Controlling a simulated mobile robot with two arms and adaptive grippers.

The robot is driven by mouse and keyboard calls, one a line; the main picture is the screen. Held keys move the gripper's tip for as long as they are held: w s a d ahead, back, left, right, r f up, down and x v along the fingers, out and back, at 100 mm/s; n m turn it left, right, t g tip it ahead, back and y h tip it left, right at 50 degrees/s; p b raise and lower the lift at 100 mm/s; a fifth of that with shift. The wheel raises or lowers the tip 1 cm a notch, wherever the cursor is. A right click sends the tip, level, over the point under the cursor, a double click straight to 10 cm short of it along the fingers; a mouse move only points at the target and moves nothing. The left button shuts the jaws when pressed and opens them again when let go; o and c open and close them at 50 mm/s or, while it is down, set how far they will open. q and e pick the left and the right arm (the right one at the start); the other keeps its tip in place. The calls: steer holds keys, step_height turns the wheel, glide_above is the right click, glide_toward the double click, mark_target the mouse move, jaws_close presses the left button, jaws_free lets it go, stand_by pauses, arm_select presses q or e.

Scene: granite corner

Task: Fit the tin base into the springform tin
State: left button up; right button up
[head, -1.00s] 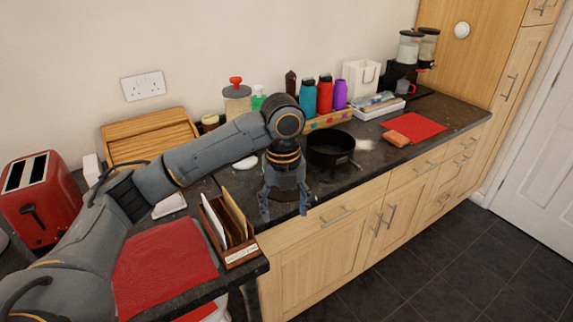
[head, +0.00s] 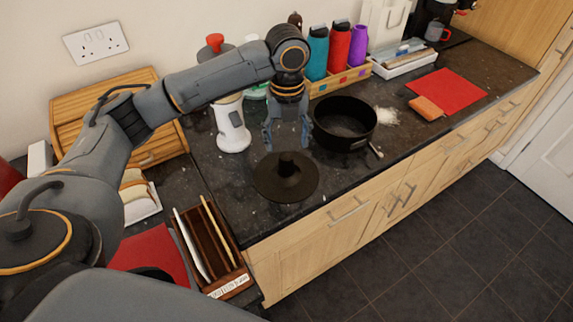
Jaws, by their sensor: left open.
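The tin base (head: 286,188) is a dark flat disc with a raised knob in its middle. It lies on the granite worktop near the front edge. The springform tin (head: 345,122) is a black round open ring to the right of and behind the base, apart from it, with a small latch on its front right side. My left gripper (head: 287,146) points down, open and empty, with its fingertips just above the base's knob in the picture. Whether they touch the knob I cannot tell. My right gripper is not in view.
A white and grey appliance (head: 233,128) stands left of the gripper. A wooden letter rack (head: 229,282) is at the front left. Bottles (head: 337,47) stand in a crate behind the tin. A sponge (head: 426,108) and red mat (head: 447,91) lie to the right.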

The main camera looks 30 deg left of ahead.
mark_target(286, 155)
arm_select(q)
step_height(286, 155, down, 3)
steer(key=shift+a+f, duration=0.1)
step_height(286, 155, down, 3)
steer(key=shift+s+f+p, duration=0.1)
steer(key=shift+p, duration=0.6)
step_height(286, 155, down, 3)
steer(key=shift+s+p, duration=0.15)
steer(key=shift+p, duration=0.2)
steer(key=shift+f, duration=0.2)
steer(key=c, duration=1.3)
steer(key=shift+c, duration=0.2)
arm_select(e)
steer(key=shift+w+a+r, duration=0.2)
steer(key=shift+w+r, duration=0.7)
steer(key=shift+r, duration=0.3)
